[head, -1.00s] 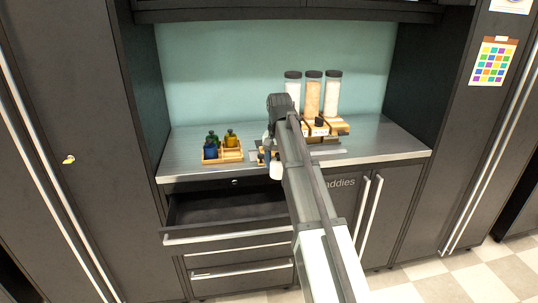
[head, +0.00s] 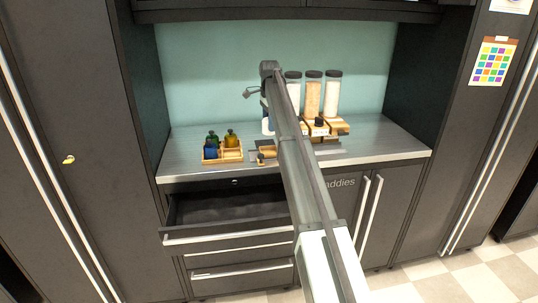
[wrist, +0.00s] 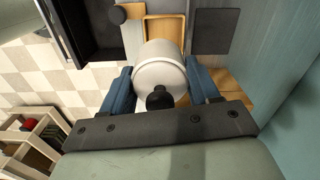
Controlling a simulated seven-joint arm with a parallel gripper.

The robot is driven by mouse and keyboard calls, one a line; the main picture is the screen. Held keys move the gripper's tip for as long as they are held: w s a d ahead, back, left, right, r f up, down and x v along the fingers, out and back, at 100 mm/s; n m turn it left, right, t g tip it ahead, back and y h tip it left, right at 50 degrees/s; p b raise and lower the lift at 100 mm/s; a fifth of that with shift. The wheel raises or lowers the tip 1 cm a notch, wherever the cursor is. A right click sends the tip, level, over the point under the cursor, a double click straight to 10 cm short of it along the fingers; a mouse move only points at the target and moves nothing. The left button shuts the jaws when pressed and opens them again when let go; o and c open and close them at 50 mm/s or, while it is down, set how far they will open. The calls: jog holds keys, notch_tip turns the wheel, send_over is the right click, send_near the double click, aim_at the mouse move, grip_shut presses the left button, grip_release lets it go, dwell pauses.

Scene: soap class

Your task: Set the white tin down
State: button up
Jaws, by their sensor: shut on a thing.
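The white tin (wrist: 160,66) is between the two blue fingers of my gripper (wrist: 161,82) in the wrist view, a finger against each side. A dark round knob shows at its near end. In the head view a small part of the white tin (head: 266,126) shows beside my arm, above the metal counter (head: 190,146). My arm hides most of the gripper there. A wooden tray (wrist: 166,20) lies beyond the tin in the wrist view, partly covered by it.
A wooden caddy (head: 232,155) with blue, green and amber bottles stands on the counter's left. Tall dark-lidded jars (head: 313,95) stand at the back right on a wooden stand. A drawer (head: 228,236) below the counter is open. The counter's far left is clear.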

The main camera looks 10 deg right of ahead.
jog(key=shift+w+r+m, duration=0.1)
jog(key=shift+w+m, duration=0.2)
jog(key=shift+m, duration=0.3)
jog(key=shift+f, duration=5)
jog(key=shift+f, duration=0.1)
jog(key=o, duration=1.2)
notch_tip(320, 180, up, 12)
jog(key=shift+r, duration=0.1)
